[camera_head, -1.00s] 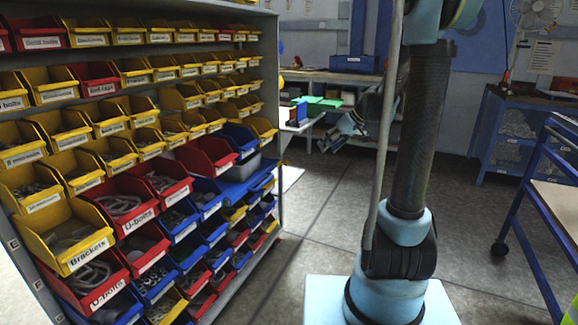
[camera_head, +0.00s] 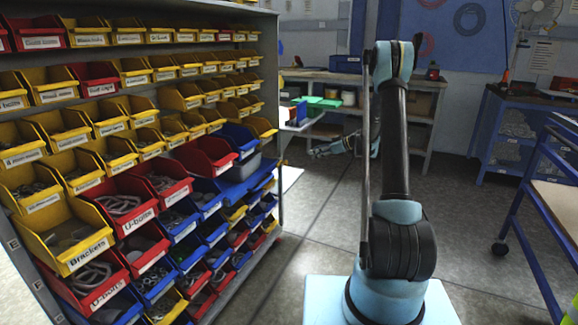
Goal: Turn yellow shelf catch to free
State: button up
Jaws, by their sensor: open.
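I cannot make out a yellow shelf catch in the head view; it may be hidden or outside the picture. My gripper (camera_head: 314,153) shows small at the far end of my arm, beyond the end of the bin rack and in front of the back workbench. It points left and looks open and empty. It is well apart from the rack and touches nothing that I can see. The finger detail is too small to read closely.
A tall bin rack (camera_head: 262,92) of yellow, red and blue bins fills the left. A workbench (camera_head: 420,78) stands at the back. A blue-framed cart (camera_head: 527,190) is at the right, with a blue cabinet (camera_head: 505,135) behind it. The grey floor (camera_head: 310,215) between is clear.

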aim_at(287, 162)
jog(key=shift+n+y, duration=0.3)
jog(key=x, duration=0.6)
jog(key=w+d+f+x, duration=0.1)
jog(key=x, duration=0.6)
jog(key=f+x, duration=0.1)
jog(key=x, duration=0.5)
jog(key=shift+w+d, duration=0.1)
jog(key=shift+w, duration=0.3)
jog(key=c, duration=1)
